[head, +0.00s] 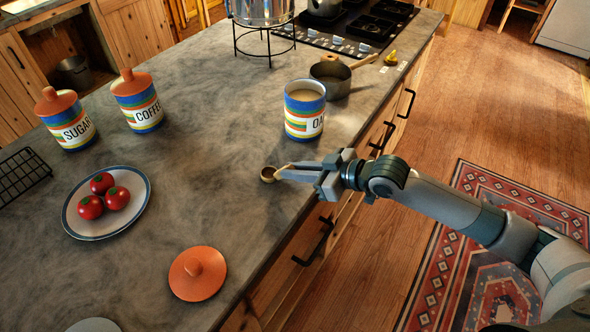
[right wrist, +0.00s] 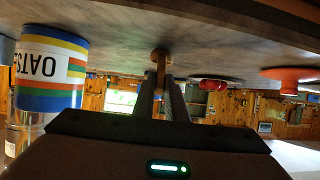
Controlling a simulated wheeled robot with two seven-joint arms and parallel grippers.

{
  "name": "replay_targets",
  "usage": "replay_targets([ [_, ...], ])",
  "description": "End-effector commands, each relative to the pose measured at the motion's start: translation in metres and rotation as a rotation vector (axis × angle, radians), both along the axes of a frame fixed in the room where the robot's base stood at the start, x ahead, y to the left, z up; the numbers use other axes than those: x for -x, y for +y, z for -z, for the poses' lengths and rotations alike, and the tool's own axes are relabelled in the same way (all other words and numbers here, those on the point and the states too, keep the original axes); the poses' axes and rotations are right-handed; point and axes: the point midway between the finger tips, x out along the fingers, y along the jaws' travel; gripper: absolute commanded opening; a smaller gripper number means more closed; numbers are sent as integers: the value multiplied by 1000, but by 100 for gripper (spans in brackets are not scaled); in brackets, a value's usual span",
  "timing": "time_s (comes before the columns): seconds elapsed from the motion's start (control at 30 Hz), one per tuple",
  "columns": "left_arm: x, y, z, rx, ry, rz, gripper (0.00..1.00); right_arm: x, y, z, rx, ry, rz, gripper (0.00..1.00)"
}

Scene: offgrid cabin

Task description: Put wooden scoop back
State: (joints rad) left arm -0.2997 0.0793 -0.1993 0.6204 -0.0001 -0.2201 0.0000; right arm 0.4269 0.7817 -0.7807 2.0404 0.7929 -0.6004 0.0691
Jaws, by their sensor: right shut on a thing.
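The wooden scoop (head: 269,175) is a small tan scoop with a round bowl. My right gripper (head: 284,172) is shut on its handle, with the bowl pointing left, at or just above the grey counter; I cannot tell whether it touches. The scoop (right wrist: 161,56) also shows between the fingertips (right wrist: 160,90) in the right wrist view, which is upside down. The striped oats canister (head: 304,112) stands open behind the gripper, filled with pale oats. It also shows at the left of the right wrist view (right wrist: 48,70). An orange lid (head: 197,272) lies on the counter nearer the front. My left gripper is out of view.
Lidded sugar (head: 68,122) and coffee (head: 138,103) canisters stand at the left. A plate (head: 77,226) holds three tomatoes (head: 103,183). A saucepan (head: 331,75) stands just behind the oats canister, and a pot on a stand (head: 262,10) is farther back. The counter's middle is clear.

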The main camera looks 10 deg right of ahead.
Motion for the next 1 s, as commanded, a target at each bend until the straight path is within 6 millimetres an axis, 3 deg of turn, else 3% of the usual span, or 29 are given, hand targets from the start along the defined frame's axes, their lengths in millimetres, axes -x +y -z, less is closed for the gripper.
replay_targets([
  [0.53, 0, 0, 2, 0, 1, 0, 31, 0, 0, 5, -1, -1, 0, 0],
  [0.57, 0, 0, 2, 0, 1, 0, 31, 0, 0, 4, -1, -2, 0, 17],
  [0.63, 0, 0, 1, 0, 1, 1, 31, 0, 0, 4, -1, -1, 0, 33],
  [1.0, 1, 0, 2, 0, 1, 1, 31, 1, -1, 5, 1, 1, 0, 34],
])
